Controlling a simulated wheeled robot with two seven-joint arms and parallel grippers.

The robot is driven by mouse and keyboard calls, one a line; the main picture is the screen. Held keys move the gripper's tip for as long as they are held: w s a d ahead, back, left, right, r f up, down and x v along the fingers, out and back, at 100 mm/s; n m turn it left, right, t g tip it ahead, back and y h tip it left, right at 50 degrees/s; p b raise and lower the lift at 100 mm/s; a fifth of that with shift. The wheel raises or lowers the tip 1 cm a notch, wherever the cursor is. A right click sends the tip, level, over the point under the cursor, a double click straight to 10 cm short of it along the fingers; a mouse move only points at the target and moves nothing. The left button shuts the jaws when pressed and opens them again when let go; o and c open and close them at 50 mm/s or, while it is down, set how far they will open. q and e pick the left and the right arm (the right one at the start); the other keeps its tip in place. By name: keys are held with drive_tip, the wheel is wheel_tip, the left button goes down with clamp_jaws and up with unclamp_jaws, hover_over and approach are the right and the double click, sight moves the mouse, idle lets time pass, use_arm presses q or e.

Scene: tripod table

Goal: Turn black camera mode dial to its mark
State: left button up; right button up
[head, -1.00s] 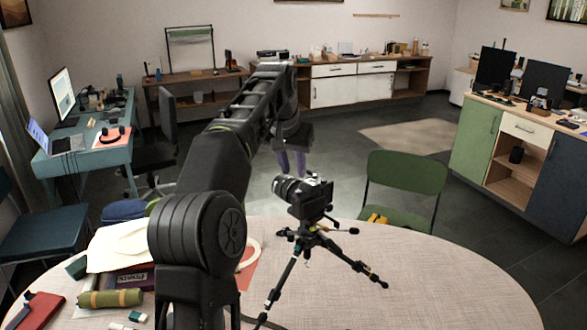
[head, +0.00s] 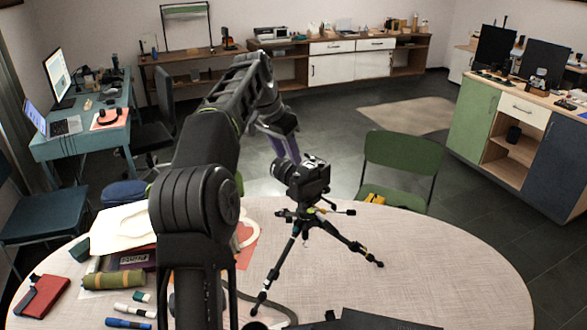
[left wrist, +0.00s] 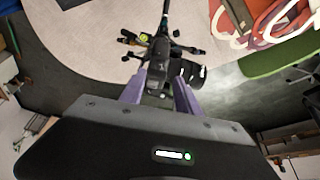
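A black camera (head: 311,182) sits on a small tripod (head: 294,240) on the round table, its lens pointing left. Its mode dial is too small to tell apart on the camera top. My left gripper (head: 292,157) reaches over from behind the camera, its purple fingers pointing down close to the camera's top. In the left wrist view the two fingers (left wrist: 158,85) stand apart, with part of the black camera (left wrist: 160,68) seen between and beyond them. I cannot tell whether they touch it. My right gripper does not show.
The round table (head: 440,265) is clear to the right of the tripod. Papers, a green roll (head: 113,279), a red notebook (head: 40,296) and markers (head: 129,322) lie at the left. A green chair (head: 402,160) stands behind the table. A dark shape enters at the bottom right.

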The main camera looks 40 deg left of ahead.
sight(296, 174)
use_arm(q)
drive_tip(key=x, duration=0.6)
drive_tip(key=shift+w+f+p, duration=0.1)
drive_tip(key=shift+f+p, duration=0.2)
clamp_jaws()
